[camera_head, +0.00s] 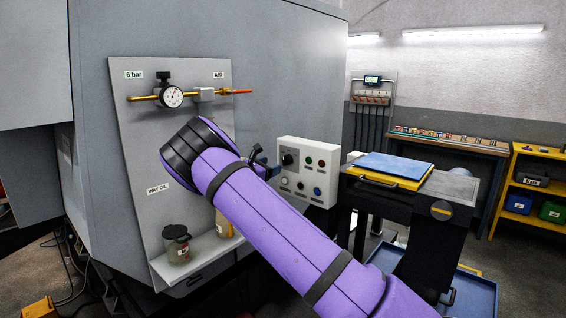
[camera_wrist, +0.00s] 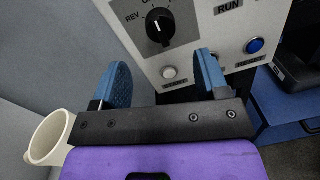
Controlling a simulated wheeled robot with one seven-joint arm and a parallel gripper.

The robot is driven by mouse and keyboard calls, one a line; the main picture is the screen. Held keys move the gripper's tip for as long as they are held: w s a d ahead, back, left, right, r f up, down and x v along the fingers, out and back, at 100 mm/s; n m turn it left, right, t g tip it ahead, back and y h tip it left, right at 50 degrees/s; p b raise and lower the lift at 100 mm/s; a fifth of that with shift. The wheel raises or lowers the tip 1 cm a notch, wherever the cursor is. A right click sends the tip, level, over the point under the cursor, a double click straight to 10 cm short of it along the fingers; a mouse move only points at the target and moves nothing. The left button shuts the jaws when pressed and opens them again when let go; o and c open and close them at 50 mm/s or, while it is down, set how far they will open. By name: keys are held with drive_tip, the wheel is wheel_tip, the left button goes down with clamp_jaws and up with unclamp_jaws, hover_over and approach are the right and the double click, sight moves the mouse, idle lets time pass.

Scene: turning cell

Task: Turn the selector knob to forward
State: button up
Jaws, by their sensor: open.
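The selector knob (camera_wrist: 159,26) is a round black knob on a white control panel. Its white pointer line stands near the top of the dial, toward a label cut off by the view's edge; "REV" is to its left. In the head view the knob (camera_head: 288,159) sits at the upper left of the panel (camera_head: 327,156). My gripper (camera_wrist: 164,75) is open and empty, its two blue fingers apart, reaching toward the panel below the knob in the wrist view. In the head view its blue fingers (camera_head: 257,152) show just left of the panel, partly hidden by my purple arm.
The panel has several buttons, including a white one (camera_wrist: 169,72) and a blue one (camera_wrist: 255,46). A cream cup-like thing (camera_wrist: 50,137) is at lower left of the wrist view. A black cart (camera_head: 400,214) with a blue-topped tray stands right of the panel. A gauge (camera_head: 172,96) is on the left board.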

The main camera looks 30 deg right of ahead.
sight(283, 161)
drive_tip(key=x, duration=0.7)
drive_tip(key=shift+w+d, duration=0.15)
drive_tip(key=shift+d, duration=0.25)
drive_tip(key=c, duration=0.9)
